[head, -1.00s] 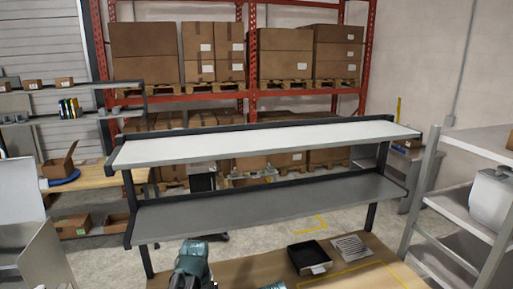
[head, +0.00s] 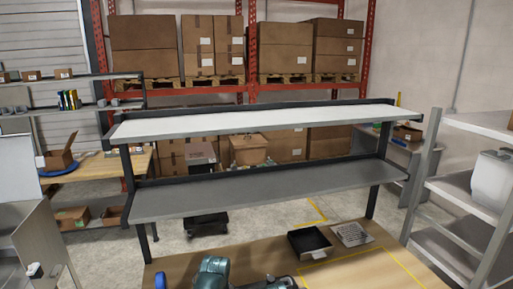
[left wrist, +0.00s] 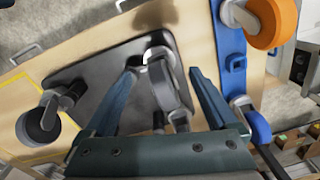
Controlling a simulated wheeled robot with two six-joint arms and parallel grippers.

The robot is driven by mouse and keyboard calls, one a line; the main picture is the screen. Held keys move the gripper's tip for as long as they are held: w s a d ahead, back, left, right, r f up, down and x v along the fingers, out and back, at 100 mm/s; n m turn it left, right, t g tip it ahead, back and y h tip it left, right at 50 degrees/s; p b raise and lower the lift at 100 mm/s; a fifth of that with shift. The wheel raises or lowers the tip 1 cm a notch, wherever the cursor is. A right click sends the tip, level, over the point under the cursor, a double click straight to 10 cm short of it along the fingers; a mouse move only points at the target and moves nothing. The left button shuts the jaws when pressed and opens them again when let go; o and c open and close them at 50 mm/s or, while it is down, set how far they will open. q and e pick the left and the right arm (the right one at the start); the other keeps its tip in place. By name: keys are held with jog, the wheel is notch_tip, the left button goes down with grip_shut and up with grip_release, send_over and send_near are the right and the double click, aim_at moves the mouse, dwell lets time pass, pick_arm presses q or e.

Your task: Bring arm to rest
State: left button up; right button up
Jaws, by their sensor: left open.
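My left gripper (left wrist: 163,75) shows in the left wrist view with two blue fingers apart, so it is open. A grey bracket (left wrist: 172,85) shows between the fingers, and I cannot tell how far beyond them it is. It stands by a dark plate (left wrist: 95,75) on the wooden table. Another bracket with a round roll (left wrist: 36,126) is at the plate's left edge. A blue strip (left wrist: 231,45) on the right bears an orange roll (left wrist: 272,22) and a blue roll (left wrist: 251,122). In the head view my teal arm (head: 212,268) is at the bottom; its fingertips are not clear.
A two-tier shelf (head: 260,195) spans the table's back. A black tray (head: 309,241) and a light slotted item (head: 352,234) lie on the table (head: 250,245), beside a yellow outline. A grey rack (head: 450,180) stands right. Tall racks with cartons stand behind.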

pick_arm(q)
jog(key=s+d+f+m+b, duration=0.4)
jog(key=s+d+f+b, duration=0.1)
jog(key=s+f+b, duration=0.4)
notch_tip(320, 180, down, 2)
jog(key=shift+s+f+y+b, duration=0.15)
jog(key=shift+y+b, duration=0.2)
jog(key=shift+y, duration=0.05)
jog(key=shift+d, duration=0.1)
